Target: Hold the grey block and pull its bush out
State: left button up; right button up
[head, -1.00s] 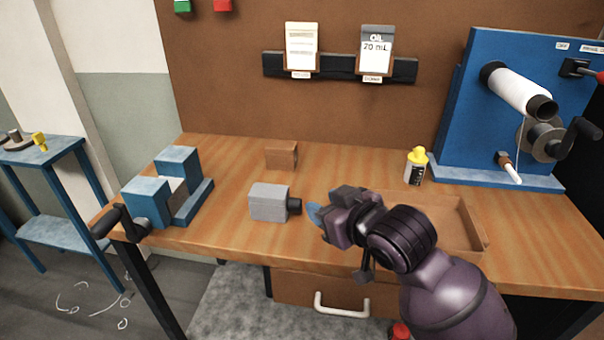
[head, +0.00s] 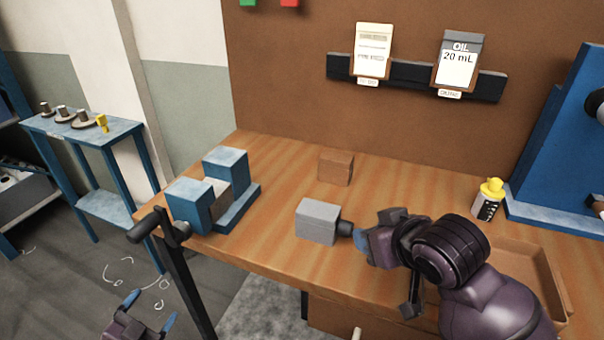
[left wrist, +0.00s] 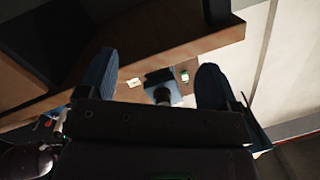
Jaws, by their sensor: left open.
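The grey block (head: 318,222) lies on the wooden bench in the head view. Its dark bush (head: 346,228) sticks out of its right side. My right gripper (head: 368,240) is just right of the bush, with a blue fingertip close to it. I cannot tell whether it touches the bush or how far its jaws are apart. My left gripper (head: 152,306) is low at the left, off the bench and well away from the block. It is open and empty. Its two spread fingers also show in the left wrist view (left wrist: 153,78).
A blue vice-like fixture (head: 190,205) with a dark crank handle (head: 150,226) stands left of the block. A brown block (head: 336,168) lies behind it. A yellow-capped bottle (head: 488,200) and a wooden tray (head: 535,262) are at the right. A blue side table (head: 85,130) stands far left.

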pick_arm(q)
jog(key=w+a+r+m+t+h, duration=0.1)
jog(key=w+a+r+m+h, duration=0.25)
jog(key=w+r+m, duration=0.35)
jog(key=w+a+r+m+h, duration=0.2)
jog(key=w+r+m+h, duration=0.25)
jog(key=r, duration=0.35)
jog(key=w+d+r+m+g+h, duration=0.4)
jog(key=w+d+r+m+h, duration=0.15)
jog(key=w+r+m, duration=0.4)
jog(key=w+d+r+m+g+h, duration=0.1)
jog(key=d+r+m+g+h, duration=0.25)
jog(key=d+g, duration=0.3)
jog(key=m+g+y, duration=0.9)
jog(key=m+y, duration=0.6)
jog(key=m, duration=0.8)
send_near(314, 207)
jog(key=shift+s+d+f+m+t+y, duration=0.35)
jog(key=shift+d+f+m, duration=0.2)
jog(key=shift+m, duration=0.4)
jog(key=x, duration=1)
jog(key=shift+s+f, duration=0.15)
jog(key=shift+f, duration=0.1)
